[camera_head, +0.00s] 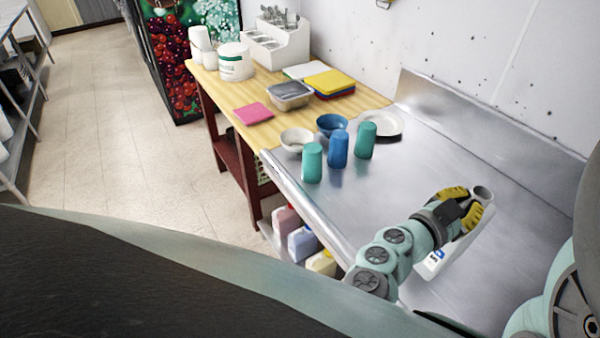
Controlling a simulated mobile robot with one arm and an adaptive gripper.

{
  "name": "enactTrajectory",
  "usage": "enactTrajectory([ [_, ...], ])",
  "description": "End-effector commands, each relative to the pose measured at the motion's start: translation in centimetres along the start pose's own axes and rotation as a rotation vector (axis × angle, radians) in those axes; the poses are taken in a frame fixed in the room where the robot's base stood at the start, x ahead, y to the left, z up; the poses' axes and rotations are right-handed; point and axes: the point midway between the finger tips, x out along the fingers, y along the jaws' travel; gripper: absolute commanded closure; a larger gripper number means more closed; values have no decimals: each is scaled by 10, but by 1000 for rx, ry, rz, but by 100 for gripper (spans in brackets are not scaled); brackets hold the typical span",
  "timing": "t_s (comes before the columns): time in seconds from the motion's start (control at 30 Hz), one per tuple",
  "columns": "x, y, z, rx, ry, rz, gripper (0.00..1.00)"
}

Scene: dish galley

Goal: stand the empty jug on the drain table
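The jug (436,262) is white with a blue label patch and an open grey round mouth. My gripper (464,206), with yellow finger pads, is shut around its upper part at the right of the head view. My fingers and wrist hide much of the jug. The jug leans up and right in the picture. It is over the steel drain table (400,185); I cannot tell whether its base touches the steel. Whether it is empty does not show.
Two green cups (312,163) (365,140), a blue cup (338,149), bowls (297,139) (332,123) and a plate (382,122) stand at the steel's far end. A wooden table (230,97) adjoins. Coloured jugs (302,243) are below. Steel between cups and gripper is clear.

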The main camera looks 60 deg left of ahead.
Motion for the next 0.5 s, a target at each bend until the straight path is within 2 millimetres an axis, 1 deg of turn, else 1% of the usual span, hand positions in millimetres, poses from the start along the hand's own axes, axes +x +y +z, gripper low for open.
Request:
enactTrajectory([
  [0.2,-2,2,22,-3,-1,-9,100],
  [0.3,-2,3,29,1,-1,-8,100],
  [0.5,-2,6,33,0,2,-4,100],
])
